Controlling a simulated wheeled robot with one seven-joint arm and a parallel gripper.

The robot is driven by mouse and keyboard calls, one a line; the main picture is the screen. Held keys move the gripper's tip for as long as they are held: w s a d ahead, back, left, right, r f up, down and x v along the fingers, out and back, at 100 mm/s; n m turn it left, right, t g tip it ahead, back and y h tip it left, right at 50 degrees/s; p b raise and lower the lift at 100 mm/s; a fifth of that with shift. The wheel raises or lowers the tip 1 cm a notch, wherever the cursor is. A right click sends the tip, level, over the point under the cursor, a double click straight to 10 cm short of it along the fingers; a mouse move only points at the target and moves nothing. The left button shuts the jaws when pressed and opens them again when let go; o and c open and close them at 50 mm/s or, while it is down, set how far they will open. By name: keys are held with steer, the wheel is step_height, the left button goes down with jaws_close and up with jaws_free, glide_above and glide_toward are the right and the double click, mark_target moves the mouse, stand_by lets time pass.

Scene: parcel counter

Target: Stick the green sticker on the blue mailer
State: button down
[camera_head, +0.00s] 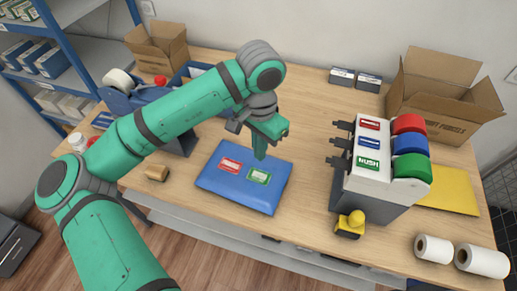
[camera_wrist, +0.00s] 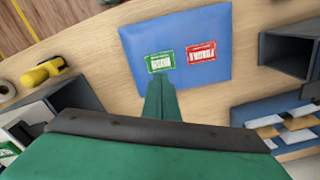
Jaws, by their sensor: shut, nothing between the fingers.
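The blue mailer (camera_head: 250,193) lies flat on the counter in front of my arm. The green sticker (camera_head: 259,176) lies on its upper right part, next to a red sticker (camera_head: 231,165). In the wrist view the green sticker (camera_wrist: 160,61) and the red sticker (camera_wrist: 195,54) both show on the blue mailer (camera_wrist: 182,28). My gripper (camera_head: 260,154) is shut and empty. It points down over the mailer, with its tips close to the green sticker; I cannot tell whether they touch it.
A label dispenser (camera_head: 371,160) with red, blue and green rolls stands to the right. A yellow tape holder (camera_head: 351,222), white rolls (camera_head: 482,261), a yellow mailer (camera_head: 452,190) and an open carton (camera_head: 434,95) surround it.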

glide_above(259, 176)
step_height(259, 176, down, 6)
steer(key=shift+f, duration=0.5)
steer(key=shift+w+f, duration=0.1)
steer(key=shift+f, duration=0.2)
steer(key=shift+a+f, duration=0.1)
steer(key=shift+f, duration=0.6)
steer(key=shift+f, duration=0.35)
steer(key=shift+f, duration=0.1)
